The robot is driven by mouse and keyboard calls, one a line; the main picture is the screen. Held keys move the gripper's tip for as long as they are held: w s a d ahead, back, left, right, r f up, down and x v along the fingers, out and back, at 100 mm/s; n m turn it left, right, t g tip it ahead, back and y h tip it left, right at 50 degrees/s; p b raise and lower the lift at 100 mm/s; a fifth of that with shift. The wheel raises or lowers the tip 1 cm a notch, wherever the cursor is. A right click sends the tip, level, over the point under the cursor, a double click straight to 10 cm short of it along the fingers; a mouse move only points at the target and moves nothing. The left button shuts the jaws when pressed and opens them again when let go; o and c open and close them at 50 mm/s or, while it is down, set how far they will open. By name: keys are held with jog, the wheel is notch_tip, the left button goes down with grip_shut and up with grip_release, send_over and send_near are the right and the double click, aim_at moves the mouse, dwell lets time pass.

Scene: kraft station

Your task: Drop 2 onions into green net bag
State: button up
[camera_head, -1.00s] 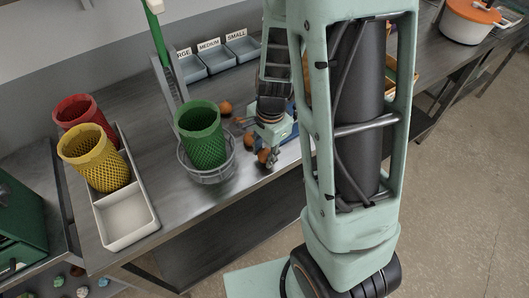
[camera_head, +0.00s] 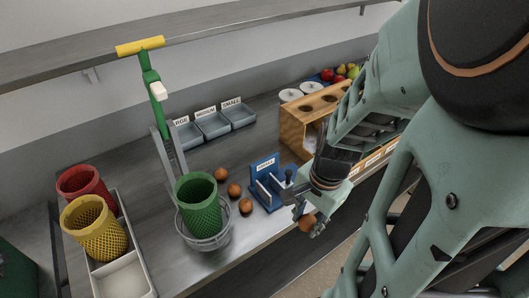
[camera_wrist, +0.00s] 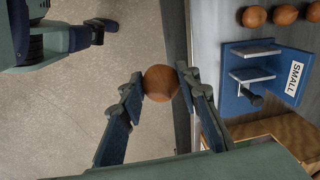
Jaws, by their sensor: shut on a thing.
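The green net bag (camera_head: 198,203) stands upright and open at the top in a wire holder (camera_head: 205,241) on the metal table. My gripper (camera_head: 308,221) is to the right of the bag, near the table's front edge. It is shut on an onion (camera_wrist: 160,83), a round brown one held between the fingertips in the wrist view, with floor behind it. Three more onions lie in a row on the table right of the bag: the back one (camera_head: 221,174), the middle one (camera_head: 234,190) and the front one (camera_head: 245,206). The bag's inside bottom is hidden.
A blue stand labelled SMALL (camera_wrist: 268,75) is between the loose onions and my gripper. Red (camera_head: 84,186) and yellow (camera_head: 94,230) net bags stand in a white tray (camera_head: 123,279) at left. A green post (camera_head: 156,104) rises behind the green bag. A wooden box (camera_head: 303,123) is behind.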

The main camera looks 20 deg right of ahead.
jog(key=shift+s+d, duration=0.1)
dwell(0.3)
jog(key=w+a+r, duration=0.8)
jog(key=w+a, duration=0.2)
jog(key=w, duration=0.1)
jog(key=w+a+r, duration=0.4)
jog(key=a+r, duration=0.4)
jog(key=a, duration=0.5)
jog(key=shift+s+f+b, duration=0.15)
jog(key=shift+f+b, duration=1.6)
jog(key=shift+f, duration=1.1)
